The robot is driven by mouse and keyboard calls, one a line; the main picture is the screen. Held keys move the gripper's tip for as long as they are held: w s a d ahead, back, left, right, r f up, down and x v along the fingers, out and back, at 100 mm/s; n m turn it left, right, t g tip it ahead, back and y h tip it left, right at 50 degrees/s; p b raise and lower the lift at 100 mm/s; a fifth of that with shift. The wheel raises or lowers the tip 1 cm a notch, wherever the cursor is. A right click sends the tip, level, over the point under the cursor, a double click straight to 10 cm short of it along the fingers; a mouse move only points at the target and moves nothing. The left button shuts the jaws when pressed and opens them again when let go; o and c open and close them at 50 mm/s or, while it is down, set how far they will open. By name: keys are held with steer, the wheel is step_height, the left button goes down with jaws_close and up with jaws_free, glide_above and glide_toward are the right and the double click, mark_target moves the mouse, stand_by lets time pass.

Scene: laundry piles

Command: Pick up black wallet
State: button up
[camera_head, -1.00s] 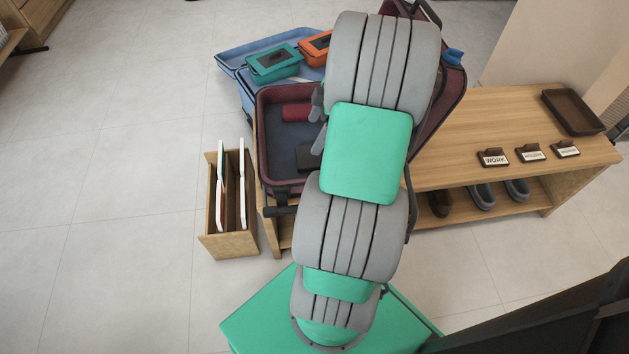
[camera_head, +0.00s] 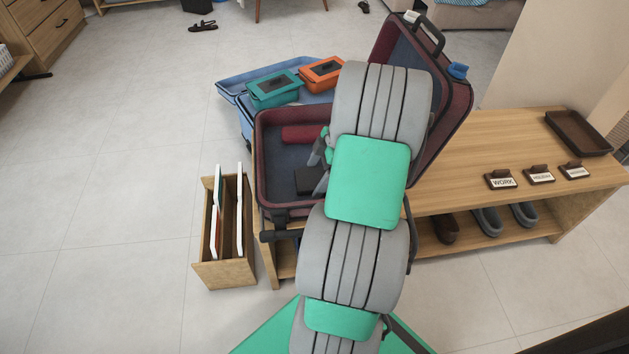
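The black wallet (camera_head: 307,180) looks like a small, flat dark item. It lies on the dark lining inside the open maroon suitcase (camera_head: 262,150), toward its lower right. Its right side is partly hidden by my arm. My gripper (camera_head: 321,161) shows only as a few grey and green parts at the left edge of the arm, over the suitcase and close to the wallet. The rest of it is behind the arm. I cannot tell whether it touches the wallet or how far its fingers are apart.
A red rolled item (camera_head: 303,134) lies in the suitcase. A teal case (camera_head: 273,89) and an orange case (camera_head: 322,73) rest on a blue suitcase (camera_head: 232,86) behind. A wooden bench (camera_head: 470,180) holds signs and a brown tray (camera_head: 578,134). A wooden rack (camera_head: 225,275) stands left.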

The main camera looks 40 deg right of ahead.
steer(key=c, duration=1.1)
steer(key=shift+c, duration=0.2)
